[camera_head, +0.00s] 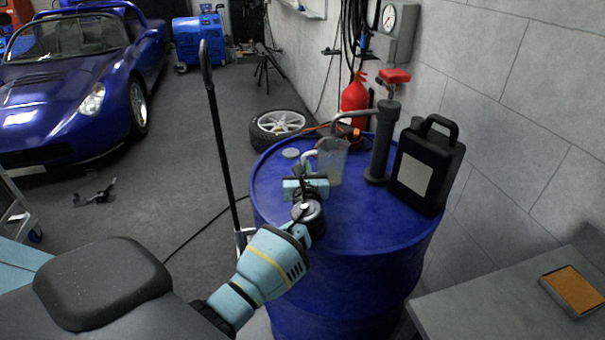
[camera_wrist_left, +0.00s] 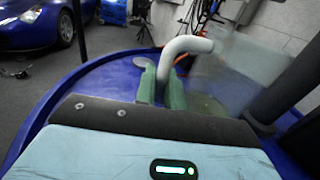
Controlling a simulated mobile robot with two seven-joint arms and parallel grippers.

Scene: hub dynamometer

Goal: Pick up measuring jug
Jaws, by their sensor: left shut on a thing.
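The measuring jug (camera_head: 331,163) is translucent with a pale curved handle and stands upright on top of a blue drum. In the left wrist view the jug's clear body (camera_wrist_left: 238,75) is at the right, and its thick whitish handle (camera_wrist_left: 182,46) curves down between my finger pads. My left gripper (camera_head: 306,176) is at the jug's near left side, with its pads (camera_wrist_left: 162,88) shut on the handle. The lower part of the handle is hidden behind the gripper. My right gripper is in neither view.
The blue drum (camera_head: 345,222) also holds a black canister (camera_head: 426,165), a dark hand pump (camera_head: 382,140) close right of the jug, and a small grey disc (camera_head: 291,153). A wheel (camera_head: 280,125) lies behind it. A grey bench (camera_head: 470,305) is at right.

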